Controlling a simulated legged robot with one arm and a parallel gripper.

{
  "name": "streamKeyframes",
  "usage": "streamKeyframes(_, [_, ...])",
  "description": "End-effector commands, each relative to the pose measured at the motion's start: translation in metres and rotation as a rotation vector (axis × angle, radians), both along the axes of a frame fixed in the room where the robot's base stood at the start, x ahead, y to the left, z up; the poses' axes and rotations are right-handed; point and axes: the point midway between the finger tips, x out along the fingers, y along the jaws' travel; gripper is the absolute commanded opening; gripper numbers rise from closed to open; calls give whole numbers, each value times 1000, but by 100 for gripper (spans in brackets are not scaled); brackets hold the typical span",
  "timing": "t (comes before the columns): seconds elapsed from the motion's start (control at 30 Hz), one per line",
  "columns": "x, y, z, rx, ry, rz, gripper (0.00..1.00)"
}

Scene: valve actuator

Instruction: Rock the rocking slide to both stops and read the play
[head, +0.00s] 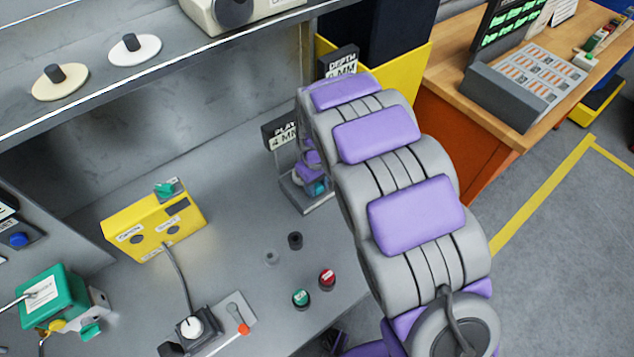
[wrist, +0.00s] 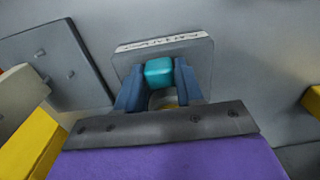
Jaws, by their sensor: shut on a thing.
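The rocking slide shows as a teal block (wrist: 159,72) in the wrist view, in front of a grey plate (wrist: 196,48) with a white label strip. My gripper (wrist: 158,82) has its two blue-grey fingers on either side of the block, shut on it. In the head view the teal block (head: 320,187) shows small on a grey stand (head: 305,202), mostly hidden by my arm and gripper. A dark sign reading "PLAY 4 MM" (head: 281,131) stands behind it, its right part covered. How far the slide is tilted cannot be told.
A second sign reading "DEPTH" (head: 339,62) stands behind my arm. A yellow box (head: 155,222), green (head: 301,299) and red (head: 327,279) buttons, a white-knob joystick (head: 190,327) and a green box (head: 52,296) occupy the bench. Bare bench lies left of the stand.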

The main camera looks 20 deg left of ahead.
Motion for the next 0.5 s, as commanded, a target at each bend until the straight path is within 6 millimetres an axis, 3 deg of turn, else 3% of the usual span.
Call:
streamKeyframes(0.47, [-3, 1, 0, 0, 1, 0, 12])
streamKeyframes(0.5, [-3, 2, 0, -1, 0, 0, 40])
